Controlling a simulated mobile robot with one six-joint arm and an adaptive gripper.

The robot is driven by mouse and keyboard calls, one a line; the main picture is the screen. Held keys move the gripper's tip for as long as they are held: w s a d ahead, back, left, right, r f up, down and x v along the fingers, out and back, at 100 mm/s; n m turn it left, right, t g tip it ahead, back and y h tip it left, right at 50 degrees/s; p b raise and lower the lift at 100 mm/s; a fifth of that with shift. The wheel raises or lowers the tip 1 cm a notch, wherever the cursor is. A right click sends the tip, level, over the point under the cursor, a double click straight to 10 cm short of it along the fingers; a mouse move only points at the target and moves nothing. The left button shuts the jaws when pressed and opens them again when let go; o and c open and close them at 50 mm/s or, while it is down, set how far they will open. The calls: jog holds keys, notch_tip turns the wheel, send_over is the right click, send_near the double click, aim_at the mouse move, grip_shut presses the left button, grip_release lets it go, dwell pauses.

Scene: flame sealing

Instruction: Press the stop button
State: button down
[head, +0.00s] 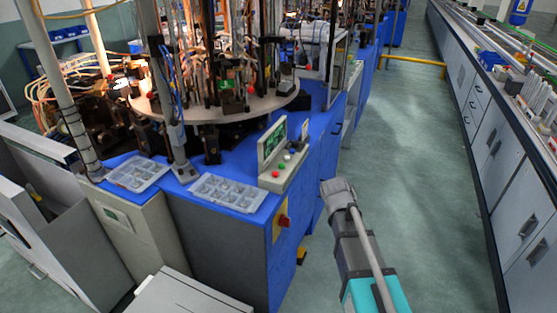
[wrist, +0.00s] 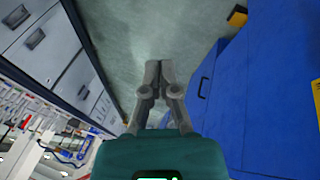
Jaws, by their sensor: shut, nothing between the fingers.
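The control box (head: 285,155) stands on the corner of the blue machine, with a green screen and several small buttons. One red button (head: 276,174) sits at its near end. A larger red knob (head: 284,220) on a yellow plate is on the machine's side below; I cannot tell which is the stop button. My gripper (wrist: 157,66) shows in the wrist view, its grey fingers together and empty, over the floor and apart from the machine. In the head view my arm is right of the control box; its fingers cannot be made out.
The blue machine (wrist: 275,85) fills the right of the wrist view. Two clear trays, left (head: 137,173) and right (head: 228,191), lie on its top. A small yellow object (head: 302,255) is low beside it. Grey cabinets (head: 500,150) line the right; the aisle floor (head: 420,150) is clear.

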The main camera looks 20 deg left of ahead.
jog(key=w+a+r+n+t+p, duration=0.1)
jog(key=w+a+r+t+p, duration=0.25)
jog(key=a+r+p, duration=0.85)
notch_tip(320, 180, up, 11)
jog(key=n+t+p, duration=0.2)
jog(key=p, duration=0.4)
send_over(275, 174)
jog(key=shift+a+g, duration=0.1)
jog(key=shift+g, duration=0.15)
jog(key=shift+f+b, duration=0.1)
jog(key=shift+b, duration=0.3)
notch_tip(275, 174, down, 9)
jog(key=b, duration=0.8)
jog(key=shift+r, duration=0.2)
jog(key=shift+f+b, duration=0.95)
jog(key=shift+b, duration=0.25)
dwell(0.3)
jog(key=shift+r, duration=0.2)
jog(key=shift+r+p, duration=0.75)
jog(key=shift+p, duration=0.2)
